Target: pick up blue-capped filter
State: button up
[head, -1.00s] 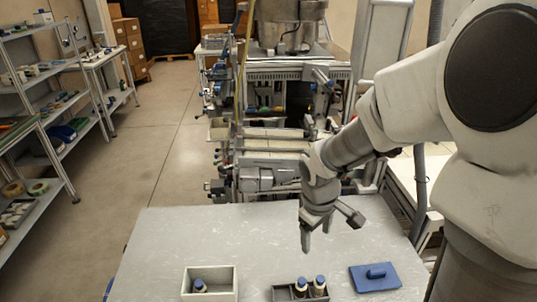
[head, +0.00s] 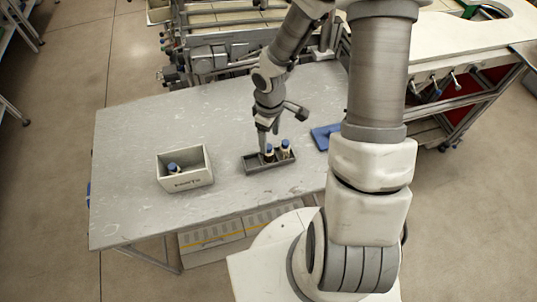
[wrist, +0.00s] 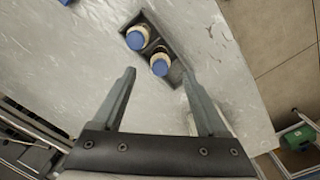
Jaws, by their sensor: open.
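Two pale filters with blue caps stand upright in a dark grey tray (head: 255,168) on the table. In the head view, the left filter (head: 269,153) is nearer my gripper (head: 263,143) than the right filter (head: 285,150). A third blue-capped filter (head: 173,168) is inside a pale bin (head: 190,182) to the left. In the wrist view, my gripper (wrist: 158,74) is open and empty, its fingers pointing toward the tray (wrist: 168,42). One filter (wrist: 160,65) shows between the fingertips in the picture, the other (wrist: 137,38) beyond it. Contact is not visible.
Machinery (head: 215,55) stands behind the table, and a white bench (head: 480,40) is at the right.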

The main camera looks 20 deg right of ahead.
aim_at(269, 146)
jog(key=shift+w+a+f+b, duration=0.1)
jog(key=shift+f+b, duration=0.25)
jog(key=shift+f, duration=3.15)
grip_shut()
